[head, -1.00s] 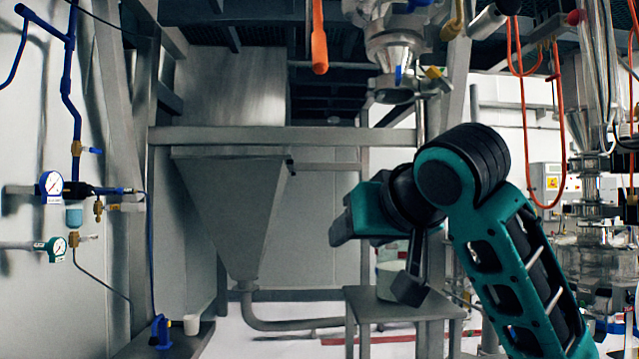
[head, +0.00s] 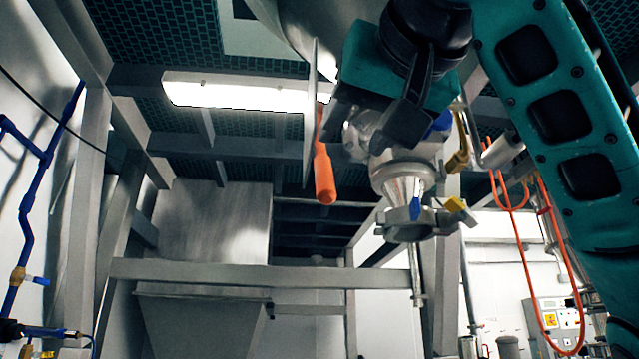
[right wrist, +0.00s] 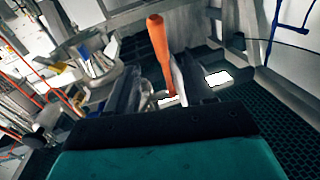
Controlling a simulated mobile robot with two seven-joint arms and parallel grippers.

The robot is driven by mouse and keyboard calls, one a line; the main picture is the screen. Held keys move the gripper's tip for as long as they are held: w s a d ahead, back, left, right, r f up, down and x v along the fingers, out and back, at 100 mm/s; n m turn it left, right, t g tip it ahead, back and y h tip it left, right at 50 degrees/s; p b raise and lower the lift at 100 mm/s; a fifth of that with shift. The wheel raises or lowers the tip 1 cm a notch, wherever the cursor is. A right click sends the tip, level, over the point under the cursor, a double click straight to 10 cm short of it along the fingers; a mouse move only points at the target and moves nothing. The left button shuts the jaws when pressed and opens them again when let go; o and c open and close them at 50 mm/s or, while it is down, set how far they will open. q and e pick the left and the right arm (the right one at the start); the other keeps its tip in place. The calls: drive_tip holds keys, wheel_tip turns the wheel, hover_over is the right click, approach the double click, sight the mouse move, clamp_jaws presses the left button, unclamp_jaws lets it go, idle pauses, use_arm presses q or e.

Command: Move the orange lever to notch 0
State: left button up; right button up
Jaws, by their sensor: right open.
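The orange lever (head: 324,175) hangs down from beside a thin grey upright plate (head: 309,120) in the upper middle of the head view. It also shows in the right wrist view (right wrist: 160,50), where its handle stands in line with the space between my fingers. My right gripper (head: 366,122) is open and raised close to the lever, to its right in the head view. I cannot tell whether a finger touches the lever. The lever's upper end is partly hidden, and no notch marks are readable. My left gripper is not in view.
The steel sifter outlet with clamps (head: 404,195) hangs just below and right of my gripper. A grey crossbeam (head: 250,273) runs below. A lit lamp (head: 235,93) is overhead at left. Orange hoses (head: 545,235) hang at right. There is free air left of the lever.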

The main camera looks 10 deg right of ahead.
sight(328, 173)
drive_tip(key=w+p, duration=0.1)
drive_tip(key=w, duration=0.2)
drive_tip(key=w+a+p, duration=0.1)
drive_tip(key=w, duration=0.3)
drive_tip(key=w+p, duration=0.1)
drive_tip(key=w, duration=0.2)
drive_tip(key=shift+w+a, duration=0.3)
drive_tip(key=shift+a, duration=0.1)
drive_tip(key=shift+w+a, duration=0.1)
drive_tip(key=shift+w, duration=0.4)
drive_tip(key=shift+c, duration=0.5)
drive_tip(key=c, duration=0.6)
clamp_jaws()
